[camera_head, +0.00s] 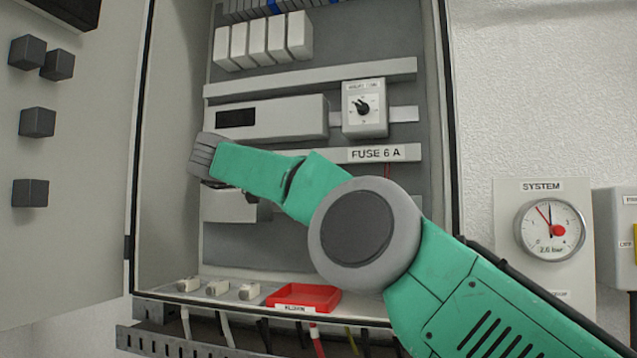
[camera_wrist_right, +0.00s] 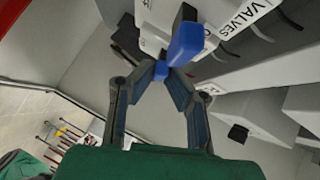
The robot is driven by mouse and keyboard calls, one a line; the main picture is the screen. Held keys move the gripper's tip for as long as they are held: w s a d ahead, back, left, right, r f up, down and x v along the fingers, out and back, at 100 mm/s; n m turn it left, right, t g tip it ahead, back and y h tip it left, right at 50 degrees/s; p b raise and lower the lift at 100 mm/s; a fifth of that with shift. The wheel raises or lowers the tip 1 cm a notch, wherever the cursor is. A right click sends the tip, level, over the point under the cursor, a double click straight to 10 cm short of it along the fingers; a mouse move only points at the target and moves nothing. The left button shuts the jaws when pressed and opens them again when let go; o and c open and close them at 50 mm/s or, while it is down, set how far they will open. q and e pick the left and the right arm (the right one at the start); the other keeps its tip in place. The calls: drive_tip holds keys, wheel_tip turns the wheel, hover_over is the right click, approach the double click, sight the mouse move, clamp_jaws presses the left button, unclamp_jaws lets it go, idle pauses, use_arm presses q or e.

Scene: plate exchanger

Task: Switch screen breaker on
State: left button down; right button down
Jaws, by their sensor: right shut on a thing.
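In the right wrist view, a blue lever (camera_wrist_right: 187,40) stands out from a white breaker housing (camera_wrist_right: 158,18). My right gripper (camera_wrist_right: 168,72) is shut at the lever's near end, with its two fingers converging on the blue part. A printed label reading VALVES (camera_wrist_right: 240,15) is beside it; I cannot read a label for the blue lever. In the head view, my right arm crosses the cabinet and hides most of the gripper. A white housing (camera_head: 225,209) shows partly below the forearm. My left gripper is not in view.
An open cabinet door (camera_head: 75,200) with black knobs is at the left. A gauge (camera_head: 550,230) is on the right wall.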

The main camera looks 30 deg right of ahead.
drive_tip(key=shift+w+r+n+y+p, duration=0.1)
drive_tip(key=shift+r+n+y+p, duration=0.1)
drive_tip(key=shift+n+y+p, duration=0.35)
